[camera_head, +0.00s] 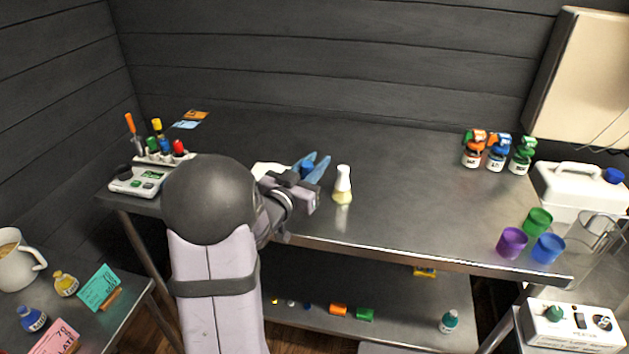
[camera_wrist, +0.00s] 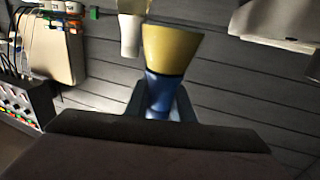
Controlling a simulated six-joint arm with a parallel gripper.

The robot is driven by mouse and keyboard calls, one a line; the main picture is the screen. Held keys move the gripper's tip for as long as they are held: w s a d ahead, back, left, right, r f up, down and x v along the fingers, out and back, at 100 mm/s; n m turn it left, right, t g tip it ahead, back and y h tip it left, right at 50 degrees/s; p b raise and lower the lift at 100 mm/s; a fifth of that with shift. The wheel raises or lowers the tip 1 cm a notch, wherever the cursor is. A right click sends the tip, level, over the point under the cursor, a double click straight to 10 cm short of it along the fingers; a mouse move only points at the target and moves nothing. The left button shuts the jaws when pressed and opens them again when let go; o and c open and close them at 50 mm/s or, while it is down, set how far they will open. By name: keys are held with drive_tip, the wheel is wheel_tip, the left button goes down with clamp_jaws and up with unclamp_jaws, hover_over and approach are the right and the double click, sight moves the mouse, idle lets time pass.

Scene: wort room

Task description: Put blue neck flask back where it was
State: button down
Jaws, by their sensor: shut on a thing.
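My gripper (camera_head: 314,168) is over the middle of the steel bench, shut on the blue neck flask. In the wrist view the flask's blue neck (camera_wrist: 160,90) is between the two fingers, with its yellow body (camera_wrist: 170,50) beyond them. In the head view only a bit of the blue neck (camera_head: 307,167) shows, and the body is hidden by my gripper. I cannot tell whether the flask touches the bench. A white neck flask (camera_head: 343,185) with pale yellow contents stands upright just right of my gripper.
A white flat thing (camera_head: 268,170) lies partly hidden behind my arm. A scale (camera_head: 138,182) and a rack of tools are at the left. The bench between is clear.

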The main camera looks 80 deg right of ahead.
drive_tip(key=shift+f, duration=2.2)
drive_tip(key=shift+f, duration=0.15)
drive_tip(key=c, duration=1.5)
unclamp_jaws()
drive_tip(key=shift+c, duration=0.2)
drive_tip(key=shift+r, duration=0.25)
drive_tip(key=shift+w+a+f, duration=0.1)
drive_tip(key=shift+a+f, duration=0.05)
drive_tip(key=shift+a, duration=0.2)
drive_tip(key=v, duration=0.9)
drive_tip(key=shift+w+a+r, duration=0.15)
drive_tip(key=shift+a+r, duration=0.1)
drive_tip(key=shift+a, duration=0.1)
drive_tip(key=shift+w+a+f+p, duration=0.15)
drive_tip(key=shift+a+f+p, duration=0.05)
drive_tip(key=shift+a+p, duration=0.55)
